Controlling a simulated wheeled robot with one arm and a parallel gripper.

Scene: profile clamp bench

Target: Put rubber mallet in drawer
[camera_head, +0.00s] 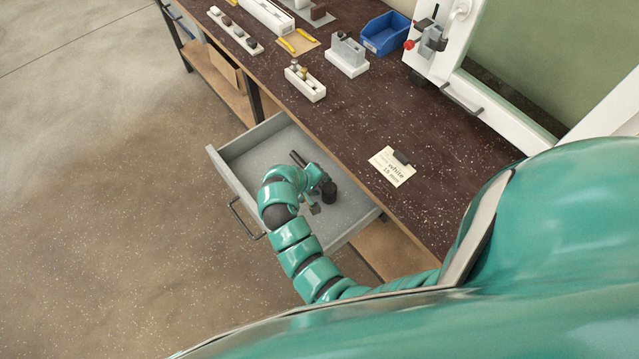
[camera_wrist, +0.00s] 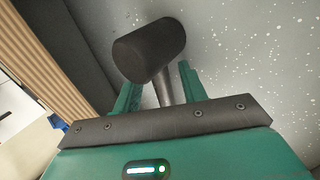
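The rubber mallet has a black cylindrical head (camera_head: 329,192) and shows inside the outline of the pulled-out grey drawer (camera_head: 238,170). In the wrist view the mallet head (camera_wrist: 150,50) lies just beyond my fingertips, and its grey handle runs back between the fingers. My gripper (camera_head: 312,190) is over the drawer. In the wrist view the gripper (camera_wrist: 158,76) has its fingers apart, with a gap on each side of the handle. Whether the mallet rests on the drawer floor is hard to tell. My arm hides part of the drawer.
The dark speckled bench top (camera_head: 440,140) is above and behind the drawer. A note with a clip (camera_head: 392,167), a white block with pegs (camera_head: 305,83), a grey clamp block (camera_head: 347,56) and a blue bin (camera_head: 385,33) stand on it. The drawer's left part is clear.

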